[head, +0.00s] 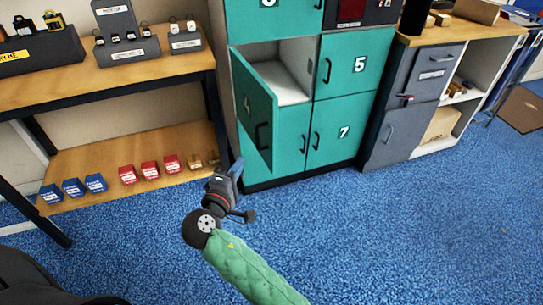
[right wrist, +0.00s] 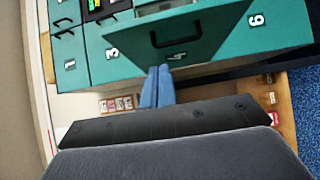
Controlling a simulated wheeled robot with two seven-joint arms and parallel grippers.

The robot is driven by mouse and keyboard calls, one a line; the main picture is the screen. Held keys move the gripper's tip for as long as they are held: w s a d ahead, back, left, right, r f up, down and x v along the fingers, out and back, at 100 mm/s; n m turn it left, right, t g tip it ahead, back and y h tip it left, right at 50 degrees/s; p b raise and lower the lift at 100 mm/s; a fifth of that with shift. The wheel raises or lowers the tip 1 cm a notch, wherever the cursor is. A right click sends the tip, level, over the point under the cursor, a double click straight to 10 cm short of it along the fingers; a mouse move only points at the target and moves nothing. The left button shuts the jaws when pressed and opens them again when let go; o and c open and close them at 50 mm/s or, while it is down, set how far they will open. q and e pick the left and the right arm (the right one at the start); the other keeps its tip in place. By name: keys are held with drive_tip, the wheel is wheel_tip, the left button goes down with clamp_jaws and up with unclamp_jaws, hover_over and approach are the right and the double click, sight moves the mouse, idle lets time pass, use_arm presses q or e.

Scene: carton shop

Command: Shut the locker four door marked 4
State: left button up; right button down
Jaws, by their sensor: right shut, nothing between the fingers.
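The locker four door (head: 254,106), green with a white 4 and a dark handle, stands swung out on its left side. The pale, empty-looking compartment (head: 291,92) shows behind it. My right gripper (head: 238,168) is shut and empty, low and left of the door's lower edge. In the right wrist view its blue fingers (right wrist: 157,85) point up towards the door (right wrist: 205,28), whose 4 and handle show there. I cannot tell whether the fingertips touch the door. My left gripper is not in view.
Shut locker doors 5 (head: 353,65) and 7 (head: 338,130) are beside and below the opening. A wooden shelf unit (head: 110,85) with small red and blue boxes stands left. A grey cabinet (head: 398,135) stands right. The blue carpet (head: 400,230) in front is clear.

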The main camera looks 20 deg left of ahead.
drive_tip(key=p, duration=0.1)
approach(270, 130)
drive_tip(key=w+a, duration=0.3)
drive_tip(key=w+d, duration=0.2)
drive_tip(key=d, duration=0.1)
drive_tip(key=shift+w+d+p, duration=0.1)
drive_tip(key=shift+w+p, duration=0.25)
drive_tip(key=shift+p, duration=0.05)
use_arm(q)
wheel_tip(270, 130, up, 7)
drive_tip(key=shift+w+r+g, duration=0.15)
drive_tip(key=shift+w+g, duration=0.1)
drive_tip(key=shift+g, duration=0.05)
use_arm(e)
drive_tip(key=shift+d, duration=0.1)
